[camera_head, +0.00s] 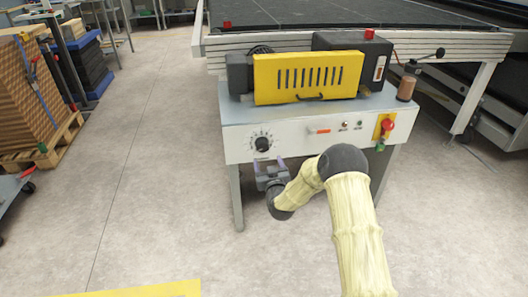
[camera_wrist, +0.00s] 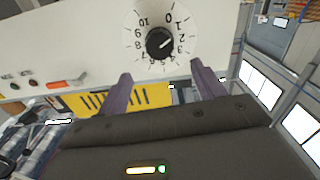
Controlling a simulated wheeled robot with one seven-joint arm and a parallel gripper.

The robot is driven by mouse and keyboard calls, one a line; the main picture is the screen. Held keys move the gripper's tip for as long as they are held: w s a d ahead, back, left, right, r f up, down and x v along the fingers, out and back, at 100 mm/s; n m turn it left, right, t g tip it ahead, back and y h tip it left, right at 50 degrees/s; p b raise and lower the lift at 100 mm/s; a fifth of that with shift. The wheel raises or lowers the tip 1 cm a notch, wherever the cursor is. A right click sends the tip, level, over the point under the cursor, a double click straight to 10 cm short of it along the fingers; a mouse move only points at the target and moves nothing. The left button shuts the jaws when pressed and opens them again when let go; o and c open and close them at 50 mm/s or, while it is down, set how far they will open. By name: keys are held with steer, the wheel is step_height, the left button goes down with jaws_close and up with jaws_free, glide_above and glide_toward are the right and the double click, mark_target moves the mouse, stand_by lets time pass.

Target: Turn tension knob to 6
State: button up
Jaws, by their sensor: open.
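The tension knob (camera_head: 262,143) is a round black knob on the white front panel of the machine, with a numbered dial from 0 to 10 around it. In the wrist view the knob (camera_wrist: 160,42) shows a white pointer mark directed near the 2. My gripper (camera_head: 268,168) is just below the knob in the head view. In the wrist view its two purple fingers (camera_wrist: 160,69) are spread apart with nothing between them. The fingertips appear just short of the knob, not around it. The lower dial numbers are partly hard to read.
An orange-red switch (camera_head: 319,131), small indicators and a red stop button (camera_head: 387,125) on a yellow plate sit to the right on the panel. A yellow guard (camera_head: 308,77) stands on top. A machine leg (camera_head: 236,198) is left of my gripper. The floor in front is clear.

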mark_target(263, 147)
steer(key=b+x, duration=0.2)
steer(key=x, duration=0.7)
steer(key=shift+c, duration=0.2)
steer(key=c, duration=1)
